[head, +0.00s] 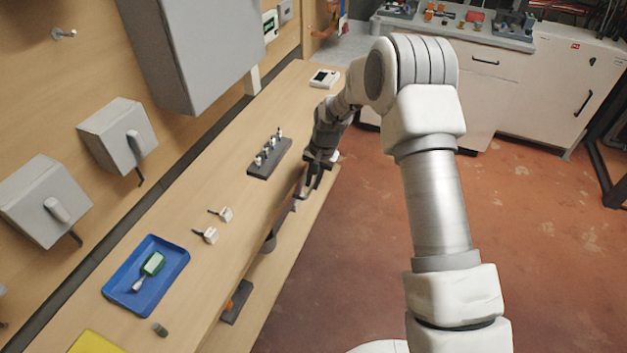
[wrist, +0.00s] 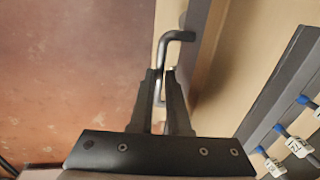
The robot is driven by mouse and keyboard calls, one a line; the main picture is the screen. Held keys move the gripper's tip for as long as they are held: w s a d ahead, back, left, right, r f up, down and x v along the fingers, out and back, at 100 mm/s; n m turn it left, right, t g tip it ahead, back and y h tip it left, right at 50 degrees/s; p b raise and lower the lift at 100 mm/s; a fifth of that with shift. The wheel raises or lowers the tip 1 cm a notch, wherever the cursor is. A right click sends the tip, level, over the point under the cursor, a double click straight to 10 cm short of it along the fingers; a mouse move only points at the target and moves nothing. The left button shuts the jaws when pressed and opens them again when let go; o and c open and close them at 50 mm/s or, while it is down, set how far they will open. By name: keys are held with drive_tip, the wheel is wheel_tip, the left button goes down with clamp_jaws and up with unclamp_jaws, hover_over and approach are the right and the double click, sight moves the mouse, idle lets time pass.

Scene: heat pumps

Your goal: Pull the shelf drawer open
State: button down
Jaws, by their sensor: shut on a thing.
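My gripper (wrist: 160,92) is shut on a dark bent bar handle (wrist: 177,36), which stands out between its fingers in the wrist view. A grey edge (wrist: 196,25) beside the handle looks like part of the shelf drawer; most of the drawer is hidden. In the head view my gripper (head: 314,178) is at the front edge of the long wooden bench (head: 222,182), beside a dark rack. I cannot tell from these views how far the drawer stands out.
The dark rack (head: 268,158) holds several small fittings. A blue tray (head: 178,262), two small valves and a white meter (head: 324,78) lie on the bench. A lower shelf (head: 290,235) holds dark items. Grey boxes hang on the wall. Red floor (head: 340,260) is clear on the right.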

idle(0.6)
drive_tip(key=s+d+b, duration=0.1)
drive_tip(key=s+d, duration=0.2)
drive_tip(key=d, duration=0.6)
drive_tip(key=s+d+b, duration=0.1)
drive_tip(key=s+d, duration=0.2)
drive_tip(key=d, duration=0.6)
drive_tip(key=shift+s, duration=0.2)
drive_tip(key=c, duration=1.2)
unclamp_jaws()
drive_tip(key=shift+o, duration=0.2)
drive_tip(key=shift+r, duration=0.1)
wheel_tip(320, 180, up, 17)
drive_tip(key=s+d+p, duration=0.1)
drive_tip(key=d, duration=0.2)
